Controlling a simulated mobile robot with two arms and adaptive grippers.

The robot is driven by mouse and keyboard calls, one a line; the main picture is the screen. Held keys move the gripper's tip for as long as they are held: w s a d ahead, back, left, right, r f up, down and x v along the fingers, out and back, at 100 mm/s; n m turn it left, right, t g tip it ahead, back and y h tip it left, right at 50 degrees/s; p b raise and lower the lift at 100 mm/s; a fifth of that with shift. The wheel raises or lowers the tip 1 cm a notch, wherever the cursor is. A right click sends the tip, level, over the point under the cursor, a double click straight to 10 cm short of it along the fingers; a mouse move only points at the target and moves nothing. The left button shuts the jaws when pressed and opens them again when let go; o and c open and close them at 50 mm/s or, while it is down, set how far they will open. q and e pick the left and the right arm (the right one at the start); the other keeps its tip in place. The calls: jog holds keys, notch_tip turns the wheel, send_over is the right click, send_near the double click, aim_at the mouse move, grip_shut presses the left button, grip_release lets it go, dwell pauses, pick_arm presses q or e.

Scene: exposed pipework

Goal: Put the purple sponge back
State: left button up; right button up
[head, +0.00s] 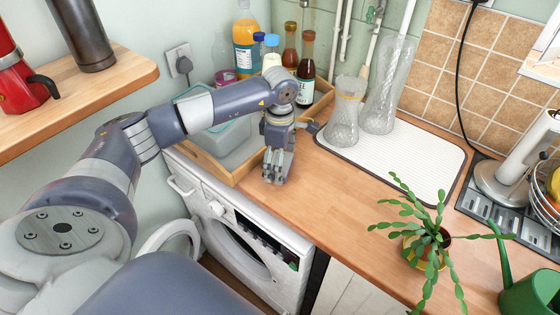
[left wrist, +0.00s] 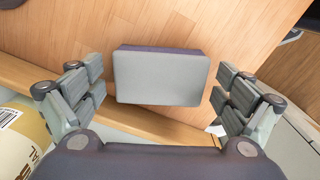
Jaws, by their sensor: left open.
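The purple sponge (left wrist: 160,75) shows in the left wrist view as a small block with a grey face and a dark purple edge. It is between the two spread fingers of my left gripper, with a gap on each side. Behind it is the wooden countertop. My left gripper (head: 277,170) is open and points down at the counter's front edge, beside the wooden tray (head: 231,178). I cannot make out the sponge in the head view, where the gripper and arm cover that spot. My right gripper is not in view.
The tray holds bottles (head: 306,58) and a translucent box (head: 222,140). A cactus (head: 428,240) and green watering can (head: 530,292) are at right. The washing machine (head: 240,245) is below. The counter's middle is clear.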

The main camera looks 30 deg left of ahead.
pick_arm(q)
notch_tip(320, 180, up, 12)
jog(key=b, duration=0.3)
dwell(0.6)
